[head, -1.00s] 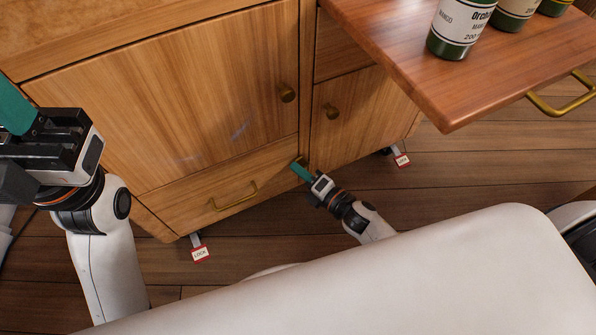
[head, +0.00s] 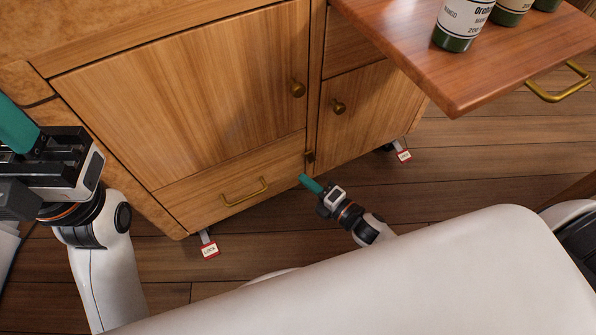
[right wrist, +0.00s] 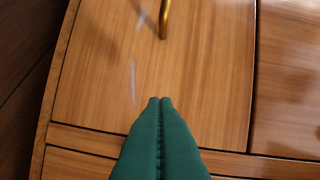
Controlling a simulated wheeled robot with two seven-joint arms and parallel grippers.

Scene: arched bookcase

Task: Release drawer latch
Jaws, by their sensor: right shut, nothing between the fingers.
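The low drawer (head: 205,198) sits shut, flush under the large left door, with a brass bar handle (head: 245,192) on its front. A small brass latch (head: 309,156) is on the frame beside the drawer's upper right corner; it looks upright, but is small. My right gripper (head: 303,178) is shut and empty, its teal tips just below the latch and apart from it. In the right wrist view its shut fingers (right wrist: 160,100) point at a wooden front with a brass handle (right wrist: 165,18); the latch is not seen there. My left gripper (head: 18,128) is at the left edge, partly cut off.
A pulled-out wooden board (head: 480,75) with bottles (head: 455,22) juts over the right side. Doors with round knobs (head: 298,89) are shut. Red-edged lock tags (head: 210,250) hang at the casters. The floor around my right gripper is clear.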

